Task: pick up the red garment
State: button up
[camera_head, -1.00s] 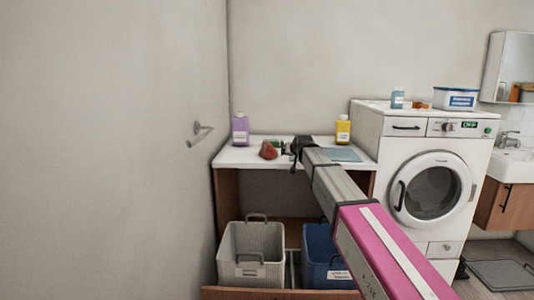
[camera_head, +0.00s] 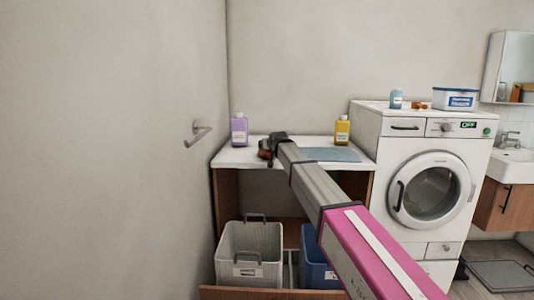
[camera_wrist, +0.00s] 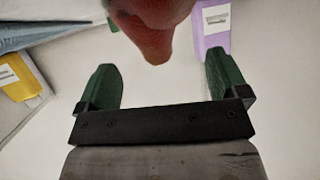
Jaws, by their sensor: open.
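The red garment (camera_wrist: 150,22) is a crumpled red-brown bundle on the white counter. In the wrist view it lies just beyond and partly between my open fingers, its tip pointing toward the palm. In the head view only a small part of it (camera_head: 265,154) shows, beside my gripper (camera_head: 268,146), which hides most of it. In the wrist view my gripper (camera_wrist: 163,80) has green fingers spread wide, with nothing clasped between them. I cannot tell whether a finger touches the garment.
A purple bottle (camera_head: 239,130) and a yellow bottle (camera_head: 342,131) stand on the counter (camera_head: 236,155). A flat blue cloth (camera_head: 333,154) lies to the right. Grey (camera_head: 250,262) and blue (camera_head: 312,262) baskets are below. A washing machine (camera_head: 432,185) stands at right.

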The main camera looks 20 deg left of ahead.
jog(key=x, duration=0.4)
jog(key=shift+w+f, duration=0.1)
jog(key=shift+w, duration=0.15)
jog(key=c, duration=1)
